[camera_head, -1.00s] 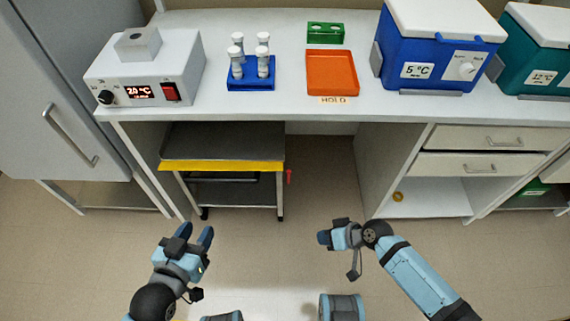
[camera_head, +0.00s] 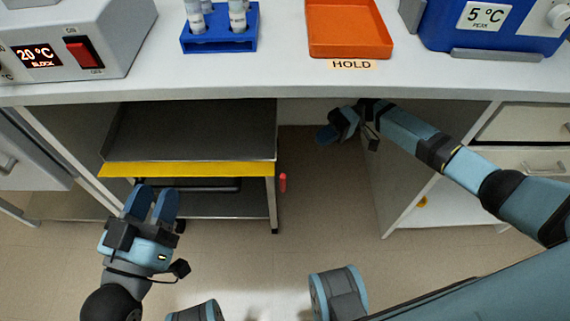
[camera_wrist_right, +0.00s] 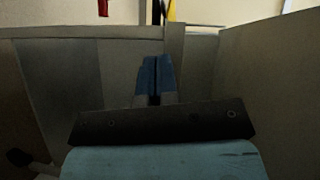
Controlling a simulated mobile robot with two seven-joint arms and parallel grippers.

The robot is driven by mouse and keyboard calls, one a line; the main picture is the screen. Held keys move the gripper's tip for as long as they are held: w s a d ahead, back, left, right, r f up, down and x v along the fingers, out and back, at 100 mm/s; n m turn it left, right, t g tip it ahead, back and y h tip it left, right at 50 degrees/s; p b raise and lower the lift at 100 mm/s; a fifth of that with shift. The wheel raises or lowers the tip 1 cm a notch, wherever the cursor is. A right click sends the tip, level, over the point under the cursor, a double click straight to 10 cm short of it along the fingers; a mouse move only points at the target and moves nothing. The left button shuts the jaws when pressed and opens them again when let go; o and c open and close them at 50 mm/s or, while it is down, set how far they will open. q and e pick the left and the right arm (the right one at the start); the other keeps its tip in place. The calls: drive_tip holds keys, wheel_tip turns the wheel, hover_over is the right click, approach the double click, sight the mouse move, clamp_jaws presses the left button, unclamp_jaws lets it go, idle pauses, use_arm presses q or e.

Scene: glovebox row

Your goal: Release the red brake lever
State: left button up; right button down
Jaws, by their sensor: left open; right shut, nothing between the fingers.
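The small red brake lever (camera_head: 283,183) is on the right side of the grey cart (camera_head: 190,135) with a yellow front edge, parked under the bench. In the right wrist view a red piece (camera_wrist_right: 103,8) shows at the top edge, probably the lever. My right gripper (camera_head: 322,136) is shut and empty under the bench, right of the cart and further back than the lever, apart from it. Its closed fingers also show in the right wrist view (camera_wrist_right: 156,75). My left gripper (camera_head: 151,203) is open and empty in front of the cart's lower left part.
The bench top (camera_head: 290,80) overhangs the cart and my right arm. A side panel (camera_head: 410,185) and drawers (camera_head: 520,140) stand to the right. An orange tray (camera_head: 349,28) and blue tube rack (camera_head: 220,40) are on the bench. Floor is open between cart and panel.

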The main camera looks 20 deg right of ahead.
drive_tip(key=shift+w+d+r, duration=0.2)
drive_tip(key=shift+w, duration=0.1)
drive_tip(key=b, duration=0.2)
approach(283, 179)
drive_tip(key=w+a+f, duration=0.2)
drive_tip(key=w+a, duration=0.2)
use_arm(q)
drive_tip(key=f, duration=0.2)
drive_tip(key=g, duration=0.1)
drive_tip(key=shift+w+d+f, duration=0.15)
drive_tip(key=shift+w+f, duration=0.1)
drive_tip(key=shift+f, duration=0.15)
use_arm(e)
drive_tip(key=s+a, duration=0.2)
drive_tip(key=s, duration=0.1)
drive_tip(key=shift+s+a+f, duration=0.25)
use_arm(q)
drive_tip(key=shift+s+f, duration=0.1)
use_arm(e)
drive_tip(key=shift+s, duration=0.1)
use_arm(q)
drive_tip(key=shift+s, duration=0.1)
use_arm(e)
drive_tip(key=shift+s+n, duration=0.2)
drive_tip(key=shift+n, duration=0.1)
